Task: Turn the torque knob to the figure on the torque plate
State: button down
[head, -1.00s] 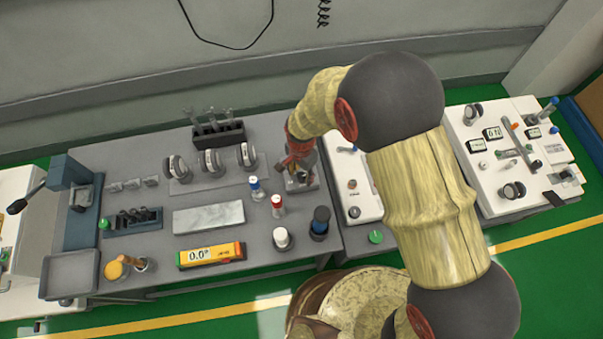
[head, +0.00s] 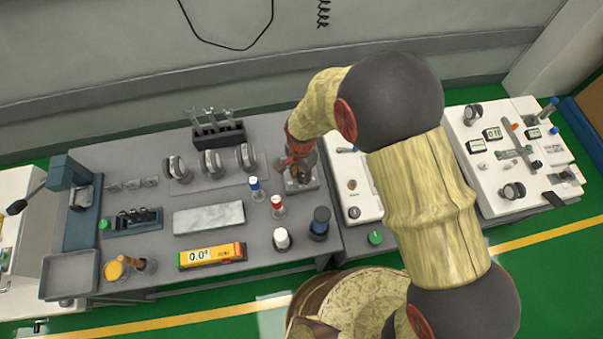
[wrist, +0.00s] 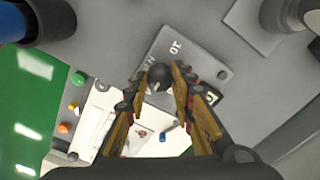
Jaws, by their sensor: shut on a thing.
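The torque knob (wrist: 159,76) is a dark round knob between my fingertips in the wrist view. My gripper (wrist: 165,84) is shut on the knob, with one finger on each side. In the head view my gripper (head: 297,172) points down over a small grey block (head: 304,186) at the right end of the grey bench, and it hides the knob there. I cannot make out the knob's pointer.
Red-capped (head: 277,205) and blue-capped (head: 256,190) posts and a black-and-blue cylinder (head: 319,222) stand close by on the bench (head: 150,190). A yellow meter (head: 211,255) reads 0.0. White carts (head: 505,170) stand to the right, partly behind my arm.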

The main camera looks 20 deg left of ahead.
jog(key=shift+n, duration=0.3)
jog(key=n, duration=0.5)
jog(key=shift+p, duration=0.4)
jog(key=n, duration=0.6)
jog(key=shift+n+p, duration=0.3)
jog(key=n, duration=0.5)
jog(key=shift+n, duration=0.3)
jog(key=n, duration=0.5)
jog(key=shift+n+p, duration=0.3)
jog(key=shift+n, duration=0.1)
jog(key=c, duration=1.5)
grip_release()
jog(key=shift+c, duration=0.2)
jog(key=shift+o, duration=0.2)
